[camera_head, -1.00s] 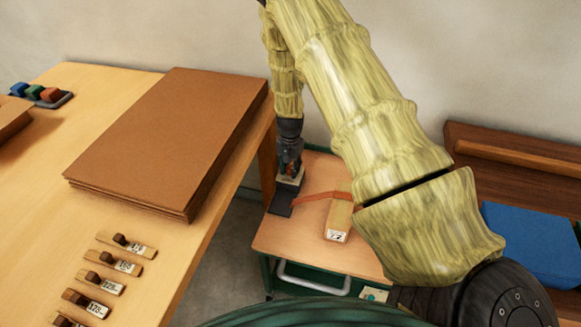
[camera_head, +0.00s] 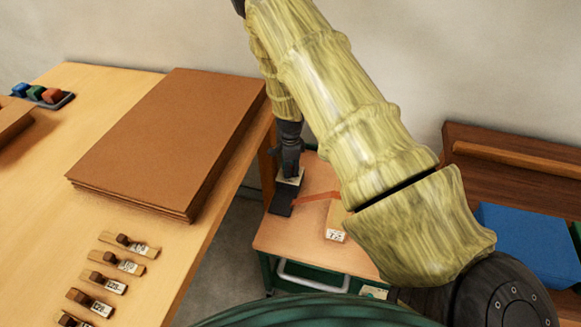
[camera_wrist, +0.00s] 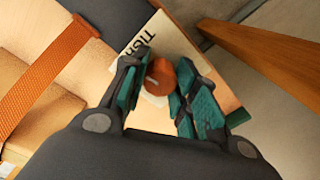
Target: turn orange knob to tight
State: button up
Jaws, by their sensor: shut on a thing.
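The orange knob (camera_wrist: 162,74) sits on a pale plate (camera_wrist: 128,50) in the wrist view. It is between my gripper's (camera_wrist: 158,78) two teal-padded fingers, which are shut on it. A pale mark shows on the knob's left side. A dark printed word beginning "TIGH" is on the plate beyond the knob, its end hidden by the knob and fingers. In the head view my gripper (camera_head: 291,168) points down at the small plate (camera_head: 292,178) on the cart; the knob is hidden there.
An orange strap (camera_wrist: 45,75) runs beside the plate to a wooden block (camera_head: 336,225) on the cart top (camera_head: 290,235). The workbench (camera_head: 215,215) with stacked brown boards (camera_head: 170,130) stands close left of my gripper. A shelf with a blue item (camera_head: 530,240) is at right.

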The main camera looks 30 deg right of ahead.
jog(key=shift+w+d+r+m, duration=0.1)
jog(key=shift+w+r+m, duration=0.1)
jog(key=shift+m, duration=0.7)
jog(key=o, duration=0.8)
jog(key=shift+f, duration=0.1)
jog(key=shift+o, duration=1)
jog(key=shift+s, duration=0.1)
notch_tip(320, 180, up, 12)
